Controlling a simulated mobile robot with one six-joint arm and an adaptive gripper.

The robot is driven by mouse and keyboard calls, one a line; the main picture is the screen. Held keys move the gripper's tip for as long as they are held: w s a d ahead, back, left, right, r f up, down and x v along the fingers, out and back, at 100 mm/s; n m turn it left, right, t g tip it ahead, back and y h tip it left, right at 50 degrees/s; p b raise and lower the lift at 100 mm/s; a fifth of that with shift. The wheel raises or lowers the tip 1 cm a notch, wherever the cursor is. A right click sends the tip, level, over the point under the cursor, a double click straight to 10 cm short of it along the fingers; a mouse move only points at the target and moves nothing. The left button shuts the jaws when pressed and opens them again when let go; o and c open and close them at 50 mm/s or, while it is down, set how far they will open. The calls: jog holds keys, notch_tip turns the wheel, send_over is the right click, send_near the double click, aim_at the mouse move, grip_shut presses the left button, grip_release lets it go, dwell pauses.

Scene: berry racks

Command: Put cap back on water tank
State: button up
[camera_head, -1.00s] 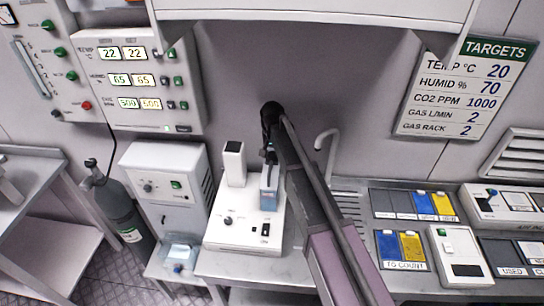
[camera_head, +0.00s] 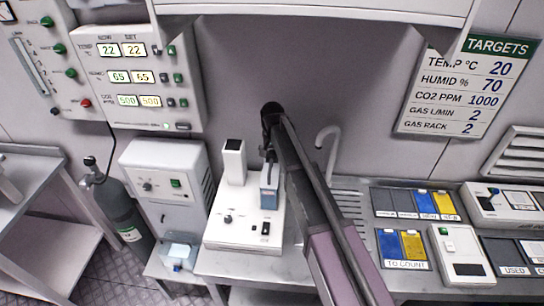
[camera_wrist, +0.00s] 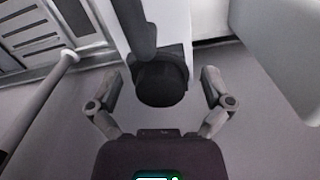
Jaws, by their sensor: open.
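In the wrist view my gripper (camera_wrist: 162,76) is open, with one finger on each side of a dark round thing (camera_wrist: 162,85). I cannot tell whether this is the cap, and no contact shows. In the head view my arm reaches over a white bench device (camera_head: 238,225), and the arm hides most of the gripper. A small blue-grey block (camera_head: 269,198) stands on the device beside its white column. A clear, pale-blue container (camera_head: 180,252) with a small blue part sits low beneath the white cabinet. Which one is the water tank is unclear.
A bent tap (camera_head: 325,140) stands behind my arm on the right. A white cabinet (camera_head: 160,200) and a gas cylinder (camera_head: 115,205) are at the left. Blue and yellow trays (camera_head: 402,248) lie right of the arm. A hood (camera_head: 310,8) overhangs the bench.

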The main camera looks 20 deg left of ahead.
aim_at(272, 152)
jog(key=shift+r, duration=0.15)
notch_tip(272, 152, up, 13)
jog(key=p, duration=1.3)
dwell(0.9)
jog(key=s+d, duration=0.2)
jog(key=d, duration=1)
jog(key=s+d, duration=0.3)
jog(key=d, duration=0.9)
jog(key=s+d, duration=0.6)
jog(key=d, duration=0.3)
jog(key=s+d, duration=0.5)
jog(key=d, duration=0.5)
jog(key=shift+s+d+m, duration=0.2)
jog(key=shift+s+m, duration=0.2)
